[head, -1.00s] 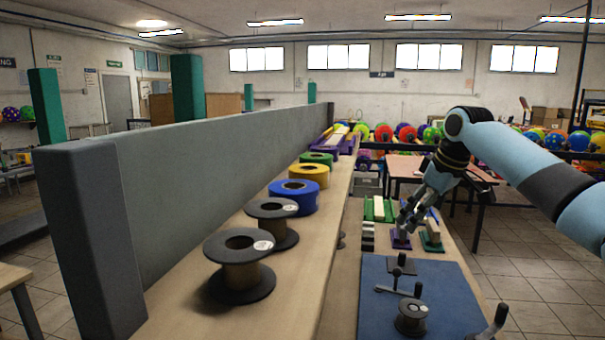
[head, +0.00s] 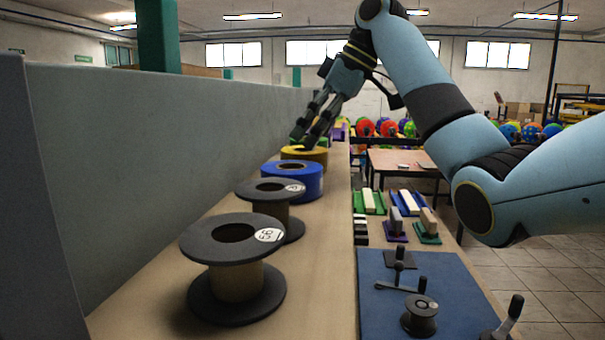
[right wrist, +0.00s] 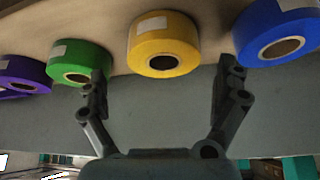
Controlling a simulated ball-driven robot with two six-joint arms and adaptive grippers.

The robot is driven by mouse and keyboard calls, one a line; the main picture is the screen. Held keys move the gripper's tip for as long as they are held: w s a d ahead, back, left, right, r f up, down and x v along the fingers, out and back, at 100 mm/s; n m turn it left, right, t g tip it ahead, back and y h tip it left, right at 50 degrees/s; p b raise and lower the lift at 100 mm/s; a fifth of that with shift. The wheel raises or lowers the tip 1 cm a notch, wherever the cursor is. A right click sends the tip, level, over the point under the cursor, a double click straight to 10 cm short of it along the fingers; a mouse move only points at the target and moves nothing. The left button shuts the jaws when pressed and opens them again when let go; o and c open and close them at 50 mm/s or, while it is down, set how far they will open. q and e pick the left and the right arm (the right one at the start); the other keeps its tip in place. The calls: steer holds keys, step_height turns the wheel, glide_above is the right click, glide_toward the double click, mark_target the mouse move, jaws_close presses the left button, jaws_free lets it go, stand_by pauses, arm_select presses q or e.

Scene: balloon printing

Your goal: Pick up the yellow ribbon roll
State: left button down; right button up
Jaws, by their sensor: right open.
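The yellow ribbon roll (head: 306,154) stands on the wooden shelf, behind the blue roll (head: 293,180) in the head view. In the right wrist view the yellow roll (right wrist: 163,45) lies ahead of the open fingers, between their lines, with the green roll (right wrist: 80,64) on the left and the blue roll (right wrist: 275,36) on the right. My right gripper (head: 304,138) is above the yellow roll in the head view, its fingers overlapping the roll's far edge and the green roll. It is open and empty in the right wrist view (right wrist: 160,85). My left gripper is not in view.
Two black spools (head: 236,270) stand nearer on the shelf. A grey partition (head: 150,160) runs along its left side. A purple roll (right wrist: 20,76) sits beyond the green one. A blue mat (head: 425,295) with black parts lies lower right.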

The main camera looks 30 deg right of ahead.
mark_target(305, 150)
steer(key=shift+w+a+f+p, duration=0.2)
steer(key=shift+a+f+p, duration=0.35)
steer(key=shift+f+p, duration=0.25)
steer(key=shift+x, duration=1.15)
steer(key=shift+w+f, duration=0.15)
steer(key=shift+f, duration=0.05)
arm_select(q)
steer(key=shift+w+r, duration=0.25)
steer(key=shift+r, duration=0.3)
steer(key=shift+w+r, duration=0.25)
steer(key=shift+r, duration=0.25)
arm_select(e)
steer(key=c, duration=1.1)
